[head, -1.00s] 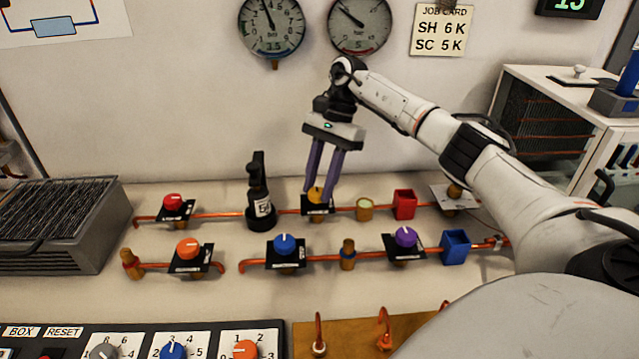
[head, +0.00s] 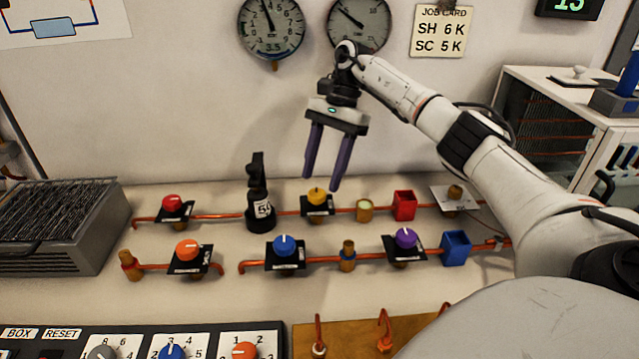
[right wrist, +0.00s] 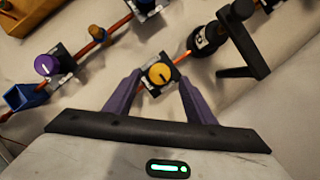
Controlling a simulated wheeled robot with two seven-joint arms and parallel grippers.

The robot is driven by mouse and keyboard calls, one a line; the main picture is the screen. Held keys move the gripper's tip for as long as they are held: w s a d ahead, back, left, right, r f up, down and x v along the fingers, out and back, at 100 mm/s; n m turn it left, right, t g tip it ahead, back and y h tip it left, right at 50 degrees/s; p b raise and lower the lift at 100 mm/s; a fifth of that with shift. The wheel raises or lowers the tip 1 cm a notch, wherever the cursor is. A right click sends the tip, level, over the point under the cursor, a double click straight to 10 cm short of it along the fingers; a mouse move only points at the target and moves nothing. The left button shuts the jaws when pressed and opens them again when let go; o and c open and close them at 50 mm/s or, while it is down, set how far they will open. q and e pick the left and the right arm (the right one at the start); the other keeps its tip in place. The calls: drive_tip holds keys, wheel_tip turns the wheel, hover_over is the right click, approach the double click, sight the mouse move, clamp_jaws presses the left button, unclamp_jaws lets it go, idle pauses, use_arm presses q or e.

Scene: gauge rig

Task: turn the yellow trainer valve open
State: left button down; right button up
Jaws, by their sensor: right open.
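The yellow trainer valve (head: 317,196) is a round knob on a black plate on the rear copper pipe. It also shows in the right wrist view (right wrist: 160,75), with a dark pointer line on its top. My right gripper (head: 321,184) has purple fingers and is open and empty. It hangs just above the yellow knob, apart from it. In the right wrist view the knob appears beyond and between the two fingertips. My left gripper is not in view.
A black bottle-shaped part (head: 260,195) stands left of the yellow valve. A brass cup (head: 364,211) and a red box (head: 404,205) are to its right. Blue (head: 285,245) and purple (head: 405,238) knobs sit on the front pipe. Red and orange knobs are further left.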

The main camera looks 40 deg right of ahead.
drive_tip(key=v, duration=0.7)
drive_tip(key=shift+r, duration=0.1)
